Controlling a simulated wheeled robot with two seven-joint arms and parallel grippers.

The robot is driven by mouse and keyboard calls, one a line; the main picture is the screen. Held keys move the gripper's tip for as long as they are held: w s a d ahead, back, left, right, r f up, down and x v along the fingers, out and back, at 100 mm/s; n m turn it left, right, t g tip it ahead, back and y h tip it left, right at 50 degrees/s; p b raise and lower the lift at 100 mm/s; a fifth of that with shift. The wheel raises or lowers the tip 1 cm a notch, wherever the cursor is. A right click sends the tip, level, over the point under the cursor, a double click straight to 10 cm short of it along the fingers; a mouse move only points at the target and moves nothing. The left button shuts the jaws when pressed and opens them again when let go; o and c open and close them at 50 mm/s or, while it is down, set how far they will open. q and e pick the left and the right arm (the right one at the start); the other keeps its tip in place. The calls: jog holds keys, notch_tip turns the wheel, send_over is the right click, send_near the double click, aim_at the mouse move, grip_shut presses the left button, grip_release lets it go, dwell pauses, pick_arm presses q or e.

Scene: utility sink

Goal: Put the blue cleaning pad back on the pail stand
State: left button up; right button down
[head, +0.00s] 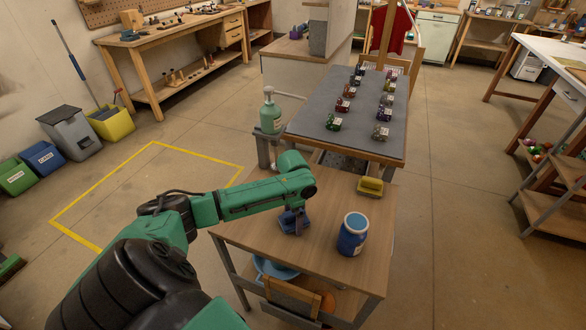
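A blue cleaning pad (287,225) is at the left part of a small wooden-topped stand (320,258). My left gripper (293,217) points down at the pad from above and covers part of it. Its fingers are dark and small here, so I cannot tell whether they are shut on the pad or whether the pad is clear of the top. A light blue pail (274,267) shows partly under the stand's top. My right gripper is not in view.
A blue jar with a white lid (352,235) stands right of the pad. A yellow sponge (370,186) lies at the stand's back right. A green pump bottle (270,112) stands behind, beside a grey-topped table (320,110) with several small colored items. The stand's front middle is bare.

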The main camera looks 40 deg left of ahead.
pick_arm(q)
notch_tip(320, 180, up, 12)
jog(key=shift+r, duration=0.1)
dwell(0.4)
